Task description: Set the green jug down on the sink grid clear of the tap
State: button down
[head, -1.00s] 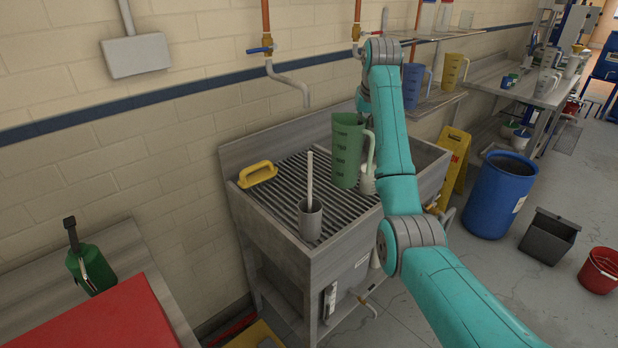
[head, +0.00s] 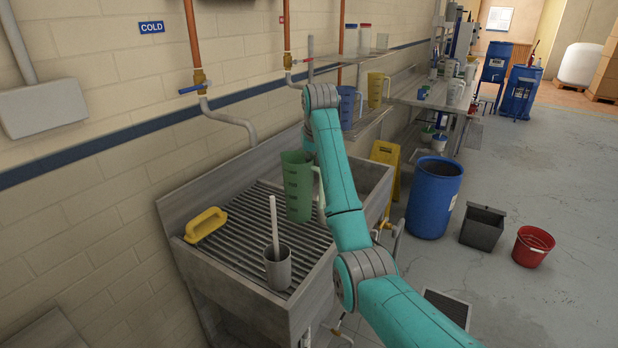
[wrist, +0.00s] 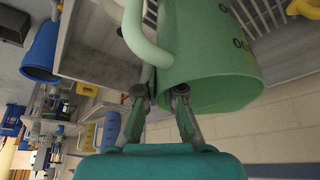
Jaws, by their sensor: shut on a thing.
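The green jug (head: 298,188) is roughly upright over the right part of the sink grid (head: 237,222), and I cannot tell whether its base touches the bars. In the wrist view the jug (wrist: 215,55) fills the upper middle, with its pale handle on the left and its rim towards my gripper (wrist: 160,92). My gripper is shut on the jug near the handle's upper end; in the head view my arm hides it. The tap (head: 192,88) with a blue lever is on the wall, its grey spout ending behind and left of the jug. A second tap (head: 290,75) is partly behind my arm.
A grey cup (head: 278,272) with a pale stick stands on the grid in front of the jug. A yellow-handled brush (head: 205,224) lies at the grid's left edge. A blue jug (head: 347,106) and a yellow jug (head: 375,88) stand on the shelf beyond.

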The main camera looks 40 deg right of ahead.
aim_at(312, 174)
jog(key=shift+f, duration=2)
jog(key=c, duration=1.3)
grip_release()
jog(key=shift+f, duration=0.1)
